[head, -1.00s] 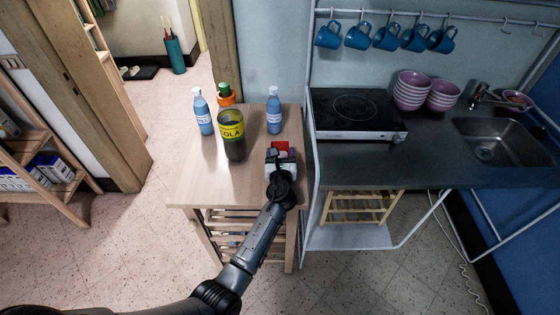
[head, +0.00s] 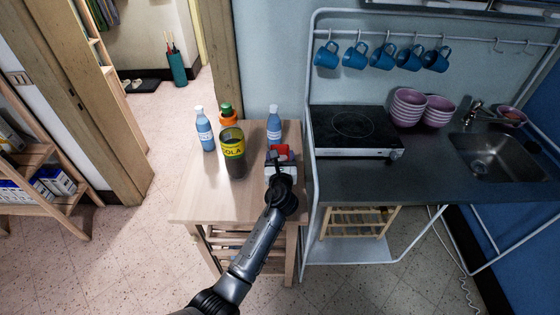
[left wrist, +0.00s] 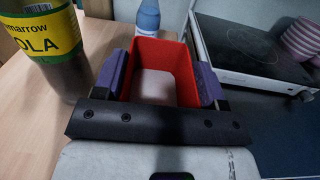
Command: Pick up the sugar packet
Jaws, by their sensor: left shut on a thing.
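The sugar packet appears to be the red box-shaped thing with a pale middle (left wrist: 165,58) in the left wrist view. It shows small and red at the gripper in the head view (head: 281,150). My left gripper (head: 280,165) is over the right side of the small wooden table. Its two purple-padded fingers (left wrist: 162,78) are shut on the packet's sides. The arm and gripper hide the packet's lower part, so I cannot tell whether it touches the table. My right gripper is not in view.
On the wooden table (head: 205,190), a dark cola bottle (head: 233,155) stands left of the gripper. One blue bottle (head: 274,126) is just behind the packet; another (head: 204,130) and an orange bottle (head: 228,118) stand farther left. The hob (head: 352,130) is to the right. The table's front left is clear.

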